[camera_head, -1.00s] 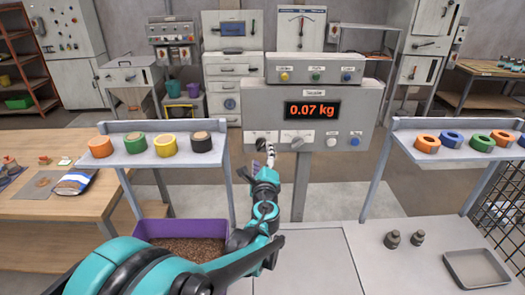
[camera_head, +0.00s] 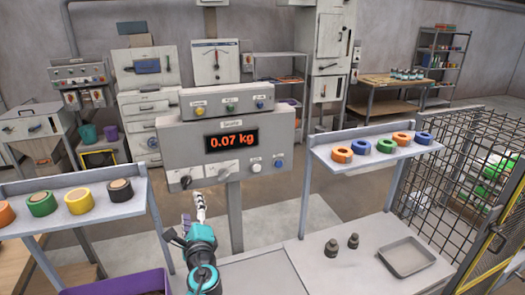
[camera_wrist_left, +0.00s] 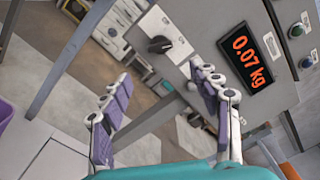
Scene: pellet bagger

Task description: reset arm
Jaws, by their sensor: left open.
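My left arm comes up from the bottom of the head view, and its gripper (camera_head: 186,222) is just below the lower left of the grey scale panel (camera_head: 226,147). In the left wrist view the gripper (camera_wrist_left: 165,105) is open, with its two purple-padded fingers apart and nothing between them. The panel's display (camera_wrist_left: 245,57) reads 0.07 kg. A dark knob (camera_wrist_left: 160,45) shows beyond the fingers, apart from them. My right gripper is in neither view.
A purple bin (camera_head: 120,284) stands at the bottom left. Shelves of coloured rings (camera_head: 75,203) flank the panel. Two dark weights (camera_head: 331,248) and a grey tray (camera_head: 407,257) sit on the right of the bench. A wire cage (camera_head: 455,180) stands at the right.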

